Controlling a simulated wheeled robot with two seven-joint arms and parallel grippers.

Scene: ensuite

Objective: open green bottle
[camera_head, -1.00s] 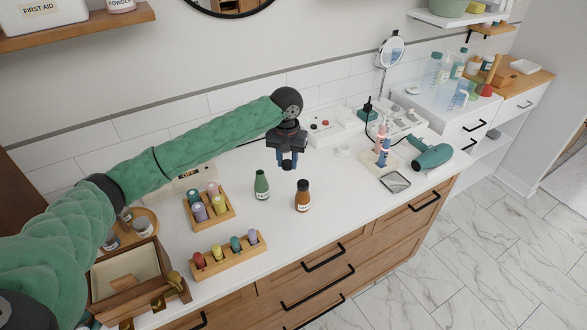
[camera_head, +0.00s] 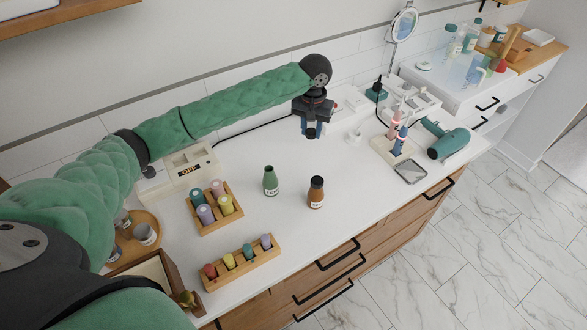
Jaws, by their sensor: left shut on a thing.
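The green bottle (camera_head: 270,183) stands upright on the white counter (camera_head: 270,222), with a pale label. Its narrow neck shows no black cap like the brown bottle's. My left gripper (camera_head: 312,133) is behind and to the right of the green bottle, apart from it and pointing down. Its blue fingers are shut on a small dark thing, which looks like a cap, but it is mostly hidden between the fingers. A brown bottle (camera_head: 316,193) with a black cap stands upright to the right of the green one. My right gripper is not in view.
Two wooden racks of small coloured bottles, one square (camera_head: 233,217) and one long (camera_head: 268,258), stand left and in front. A toothbrush stand (camera_head: 391,147) and green hair dryer (camera_head: 447,142) are at right. The counter around both bottles is clear.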

